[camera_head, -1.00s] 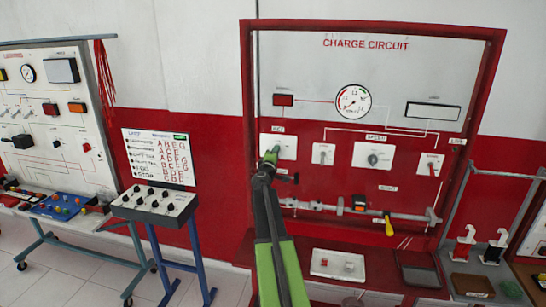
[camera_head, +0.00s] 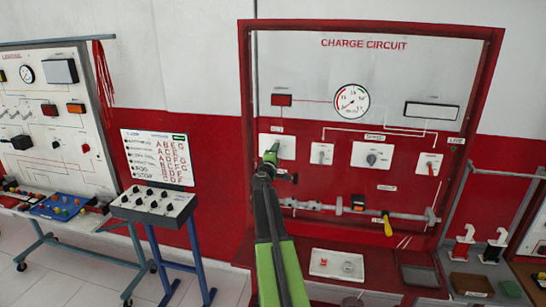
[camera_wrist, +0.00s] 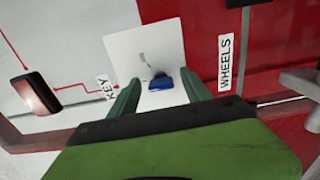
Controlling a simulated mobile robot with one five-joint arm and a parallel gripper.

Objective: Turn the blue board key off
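The blue board key (camera_wrist: 160,81) shows in the wrist view on a white square plate (camera_wrist: 120,45), beside a "KEY" label. My gripper (camera_wrist: 160,92) is open, with its two green fingers on either side of the key and a gap to each. I cannot tell how far the fingertips are from the plate. In the head view my gripper (camera_head: 270,157) is at the left white plate (camera_head: 288,147) of the red charge circuit board (camera_head: 345,105). The key is hidden there behind my gripper.
A "WHEELS" label (camera_wrist: 226,62) is right of the plate in the wrist view. The board also carries a gauge (camera_head: 351,101), other switch plates (camera_head: 373,156) and a yellow-handled lever (camera_head: 387,224). A control stand (camera_head: 152,203) is to the left.

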